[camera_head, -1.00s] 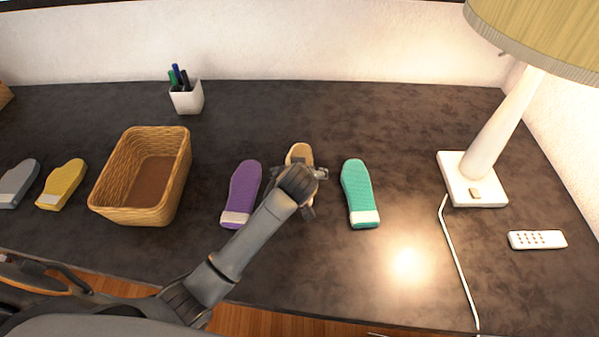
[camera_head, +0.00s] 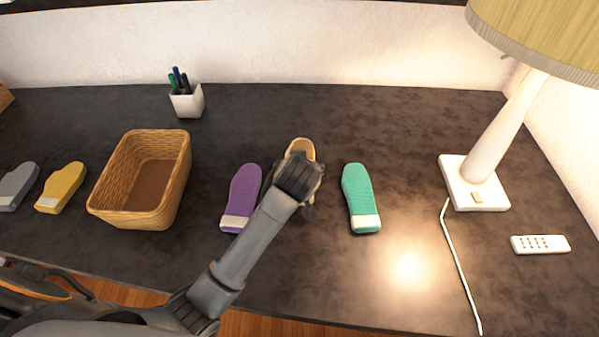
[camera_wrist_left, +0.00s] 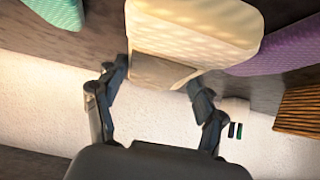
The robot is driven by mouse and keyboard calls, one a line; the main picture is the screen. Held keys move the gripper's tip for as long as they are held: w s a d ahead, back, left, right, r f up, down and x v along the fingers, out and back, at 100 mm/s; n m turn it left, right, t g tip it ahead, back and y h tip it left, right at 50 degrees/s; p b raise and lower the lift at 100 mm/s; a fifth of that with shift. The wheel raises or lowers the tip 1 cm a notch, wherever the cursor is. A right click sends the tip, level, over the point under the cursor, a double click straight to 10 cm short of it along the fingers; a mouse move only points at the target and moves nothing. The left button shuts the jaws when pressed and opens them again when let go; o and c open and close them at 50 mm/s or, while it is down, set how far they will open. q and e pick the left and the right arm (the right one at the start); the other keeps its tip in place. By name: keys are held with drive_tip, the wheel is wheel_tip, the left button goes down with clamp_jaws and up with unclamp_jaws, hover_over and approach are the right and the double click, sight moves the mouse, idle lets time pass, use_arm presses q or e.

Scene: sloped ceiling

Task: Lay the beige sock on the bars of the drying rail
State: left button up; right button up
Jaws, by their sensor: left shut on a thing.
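The beige sock (camera_head: 301,147) is in the middle of the dark desk area in the head view, between the purple sock and the teal sock, partly hidden by my left gripper (camera_head: 300,190). In the left wrist view the beige sock (camera_wrist_left: 195,25) fills the top middle, and my left gripper (camera_wrist_left: 160,85) has its fingers at both sides of the sock's end, shut on it. From the head view I cannot tell how high the sock is above the desk. The drying rail is not in view. My right gripper is not in view.
A purple sock (camera_head: 243,195) and a teal sock (camera_head: 360,195) flank the beige one. A wicker basket (camera_head: 108,196), yellow sock (camera_head: 62,187) and grey sock (camera_head: 18,186) lie left. A pen cup (camera_head: 187,102) stands behind; a lamp (camera_head: 490,140) and remote (camera_head: 540,244) are right.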

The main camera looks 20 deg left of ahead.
use_arm(q)
drive_tip(key=s+d+f+v, duration=0.1)
drive_tip(key=s+f+v, duration=0.1)
drive_tip(key=v, duration=1.2)
drive_tip(key=a+r+m+h, duration=0.2)
drive_tip(key=a+r+m, duration=0.1)
drive_tip(key=a, duration=0.3)
drive_tip(key=shift+w+r, duration=0.25)
drive_tip(key=shift+r, duration=0.3)
